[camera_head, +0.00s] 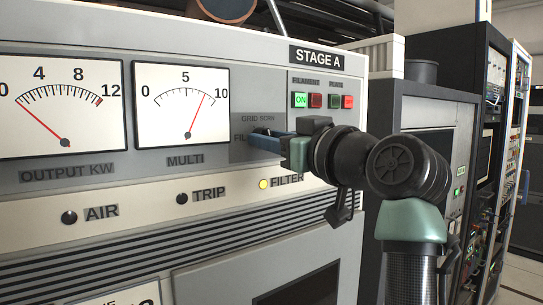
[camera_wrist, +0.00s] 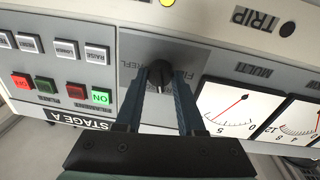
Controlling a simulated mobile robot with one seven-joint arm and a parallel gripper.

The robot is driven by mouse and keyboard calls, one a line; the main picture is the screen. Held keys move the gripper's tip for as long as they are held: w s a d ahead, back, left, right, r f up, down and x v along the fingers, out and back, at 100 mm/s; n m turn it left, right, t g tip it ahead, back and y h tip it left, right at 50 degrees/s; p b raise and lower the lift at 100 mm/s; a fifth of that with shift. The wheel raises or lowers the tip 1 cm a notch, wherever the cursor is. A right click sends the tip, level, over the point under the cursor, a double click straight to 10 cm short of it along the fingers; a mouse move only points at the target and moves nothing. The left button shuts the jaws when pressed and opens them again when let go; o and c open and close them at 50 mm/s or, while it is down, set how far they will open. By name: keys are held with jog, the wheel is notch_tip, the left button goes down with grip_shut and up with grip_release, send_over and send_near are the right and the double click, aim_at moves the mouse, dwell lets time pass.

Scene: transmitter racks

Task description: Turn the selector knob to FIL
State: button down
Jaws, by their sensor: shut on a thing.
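The selector knob (camera_wrist: 160,71) is a small round black knob on a grey plate, and it shows between the fingertips in the wrist view. My gripper (camera_wrist: 161,78) has its two blue fingers on either side of it, shut on it. The wrist view is roughly upside down, and the label letters beside the knob are partly covered. I cannot tell which mark the knob points at. In the head view my gripper (camera_head: 265,140) reaches the plate from the right and mostly hides the knob. Parts of the words "GRID SCRN" and "FIL" show there.
The MULTI meter (camera_head: 182,104) and the OUTPUT KW meter (camera_head: 63,107) are left of the knob. Lit green ON button (camera_head: 299,99) and red buttons sit just above right. The FILTER lamp (camera_head: 263,184) glows yellow below. More racks (camera_head: 440,130) stand at right.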

jog(key=shift+d+n+g+y+b, duration=0.2)
jog(key=shift+n+b, duration=0.95)
jog(key=shift+n, duration=2.65)
jog(key=shift+a+n+g+y+b, duration=0.15)
jog(key=shift+n+y+b, duration=0.65)
jog(key=shift+n, duration=3)
jog(key=shift+h+b, duration=0.3)
jog(key=shift+b, duration=0.05)
jog(key=c, duration=0.5)
grip_release()
